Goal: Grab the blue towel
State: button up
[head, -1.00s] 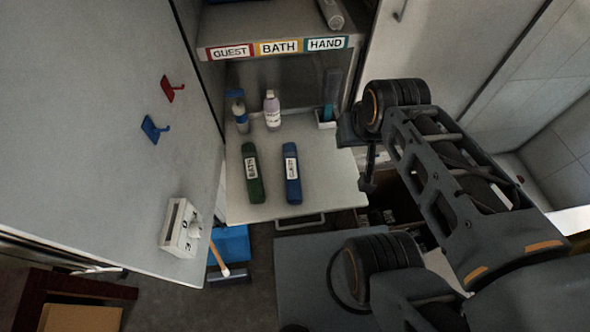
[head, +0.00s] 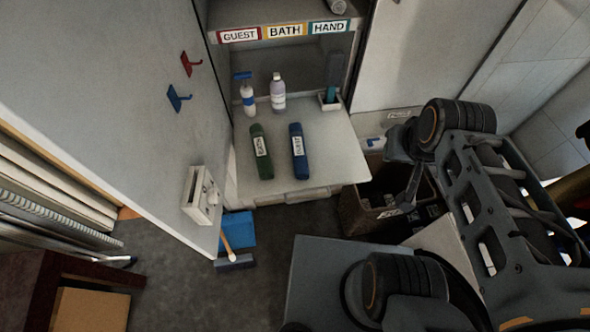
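The blue towel (head: 298,153) is a narrow rolled bundle with a white label, lying on the pale shelf board (head: 333,160) of the open cabinet. A similar green towel (head: 261,152) with a white label lies to its left, with a gap between them. My gripper (head: 410,190) is to the right of the board, in front of a dark crate in the picture, and apart from the blue towel. Its fingers are dark and seen at a poor angle, so I cannot tell whether they are open or shut.
A pump bottle (head: 247,95), a white bottle (head: 278,92) and a small white holder (head: 330,101) stand behind the towels. The open door (head: 120,120) with hooks bounds the left. A brown crate (head: 362,212) sits low at right.

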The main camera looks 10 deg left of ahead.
aim_at(300, 159)
jog(key=z, duration=0.05)
jog(key=k, duration=2.15)
jog(key=u, duration=0.85)
jog(key=i, duration=1.6)
jog(key=u, duration=0.05)
